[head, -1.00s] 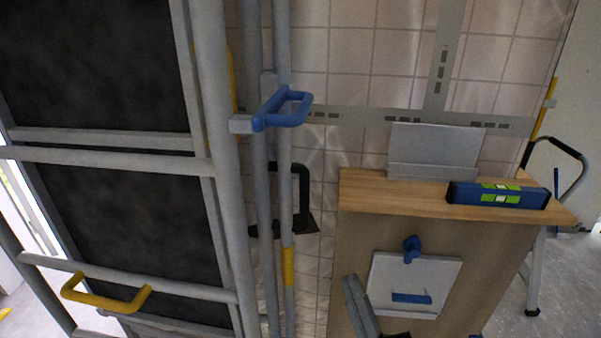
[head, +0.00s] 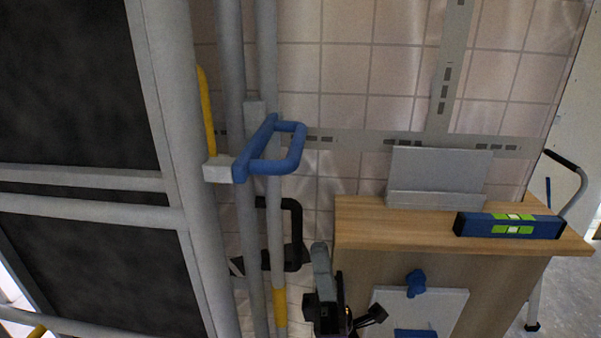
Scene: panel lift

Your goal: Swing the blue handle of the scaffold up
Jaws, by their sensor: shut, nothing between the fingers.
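The blue handle (head: 272,167) is a U-shaped loop on the grey tube scaffold (head: 175,120). It sits by a short grey bracket at the scaffold's right side and sticks out to the right. My gripper (head: 372,315) shows at the bottom, below and to the right of the handle, clear of it. It is black, with a grey arm link above it. The gripper is shut and small in the picture, with nothing seen in it.
A wooden cabinet (head: 420,213) stands at the right, with a blue spirit level (head: 510,225) and a grey plate (head: 440,170) on top. A black handle (head: 296,225) is behind the scaffold's tubes. A stepladder (head: 538,280) is at far right. The tiled wall lies behind.

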